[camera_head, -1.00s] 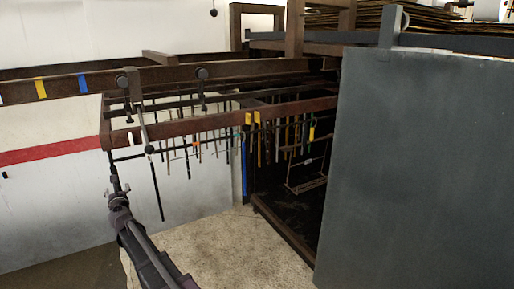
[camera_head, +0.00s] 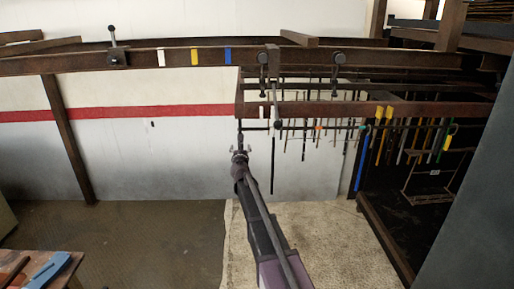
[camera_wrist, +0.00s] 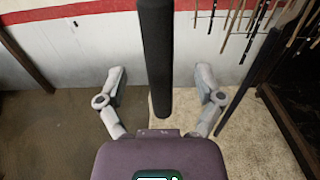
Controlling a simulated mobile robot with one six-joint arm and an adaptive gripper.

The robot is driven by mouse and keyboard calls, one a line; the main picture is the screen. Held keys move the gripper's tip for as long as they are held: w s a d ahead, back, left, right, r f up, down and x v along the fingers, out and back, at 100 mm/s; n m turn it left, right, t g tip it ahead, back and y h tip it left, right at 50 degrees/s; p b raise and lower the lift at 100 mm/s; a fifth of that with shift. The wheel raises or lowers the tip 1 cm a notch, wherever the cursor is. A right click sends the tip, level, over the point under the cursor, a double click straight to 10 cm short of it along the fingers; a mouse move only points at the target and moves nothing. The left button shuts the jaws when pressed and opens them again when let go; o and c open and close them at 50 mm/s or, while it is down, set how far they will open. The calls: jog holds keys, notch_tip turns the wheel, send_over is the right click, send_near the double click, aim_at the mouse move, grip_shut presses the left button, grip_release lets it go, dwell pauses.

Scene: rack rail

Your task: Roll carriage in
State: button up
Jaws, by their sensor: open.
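The carriage is a brown frame (camera_head: 400,107) hung below the overhead rail (camera_head: 100,64) by trolley wheels; two hangers show, a left one (camera_head: 262,58) and a right one (camera_head: 338,58). Several thin rods and tools hang from it. My gripper (camera_head: 240,152) is below the frame's left end, under a dark upright bar (camera_head: 240,130). In the wrist view my gripper (camera_wrist: 160,88) is open, its fingers spread either side of a black upright bar (camera_wrist: 157,55), with gaps on both sides. I cannot tell its exact depth between the fingers. A longer dark rod (camera_head: 272,165) hangs to the right.
White, yellow and blue marks (camera_head: 194,57) and a lever block (camera_head: 116,55) are on the rail, left of the carriage. A brown post (camera_head: 68,140) stands at left. A grey panel (camera_head: 475,190) blocks the right. A table corner (camera_head: 60,262) shows lower left. Floor between is clear.

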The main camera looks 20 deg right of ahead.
jog(key=shift+x, duration=0.8)
grip_shut()
